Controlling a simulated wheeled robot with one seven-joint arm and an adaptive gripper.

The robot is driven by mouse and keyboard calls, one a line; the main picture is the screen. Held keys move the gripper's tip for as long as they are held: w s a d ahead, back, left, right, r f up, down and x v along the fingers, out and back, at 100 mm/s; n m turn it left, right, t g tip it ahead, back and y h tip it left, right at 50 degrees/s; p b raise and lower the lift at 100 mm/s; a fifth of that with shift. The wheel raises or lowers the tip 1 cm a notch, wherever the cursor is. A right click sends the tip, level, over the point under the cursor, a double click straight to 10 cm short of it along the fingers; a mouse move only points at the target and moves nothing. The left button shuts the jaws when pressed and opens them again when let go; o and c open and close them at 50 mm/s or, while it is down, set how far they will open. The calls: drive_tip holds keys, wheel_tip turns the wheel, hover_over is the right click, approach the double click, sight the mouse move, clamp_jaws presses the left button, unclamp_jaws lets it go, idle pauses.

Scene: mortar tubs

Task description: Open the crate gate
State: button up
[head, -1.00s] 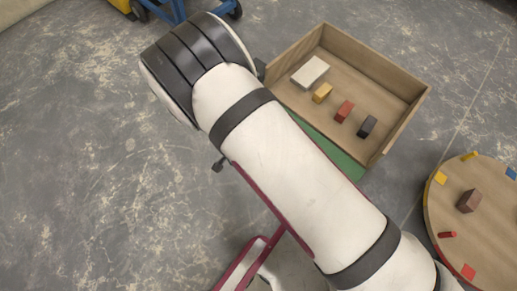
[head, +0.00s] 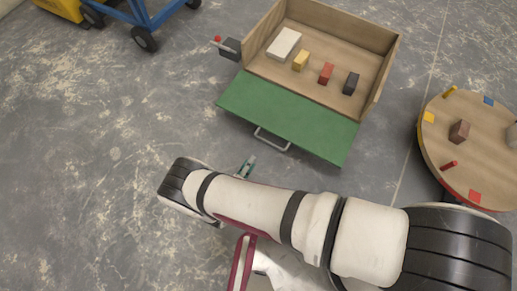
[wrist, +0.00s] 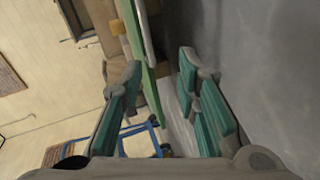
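The crate (head: 372,30) is an open-topped wooden box in the upper middle of the head view. Its green gate (head: 285,115) is folded down and out from the front side, leaving that side open. A grey handle (head: 272,141) sits at the gate's outer edge. My gripper (head: 248,164) is just below and left of the handle, apart from it. In the wrist view my gripper (wrist: 160,85) is open, with a clear gap between its teal-padded fingers. The gate (wrist: 134,50) shows edge-on beyond the fingers. Whether it touches the floor is unclear.
White, yellow, red and black blocks (head: 326,73) lie inside the crate. A grey latch box with a red-tipped lever (head: 230,47) is at its left corner. A round wooden table (head: 465,115) stands at the right, a blue cart (head: 145,15) at the upper left. The left floor is clear.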

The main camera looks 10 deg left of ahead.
sight(270, 143)
drive_tip(key=shift+n+t+h, duration=0.6)
drive_tip(key=shift+n, duration=0.1)
drive_tip(key=b+x, duration=0.1)
drive_tip(key=x, duration=0.3)
drive_tip(key=d+b+x, duration=0.1)
drive_tip(key=x, duration=0.3)
drive_tip(key=d+b+x, duration=0.1)
drive_tip(key=x, duration=0.4)
drive_tip(key=shift+s+d+r, duration=0.1)
drive_tip(key=shift+s+d, duration=0.05)
drive_tip(key=shift+s, duration=0.3)
drive_tip(key=shift+c, duration=0.5)
clamp_jaws()
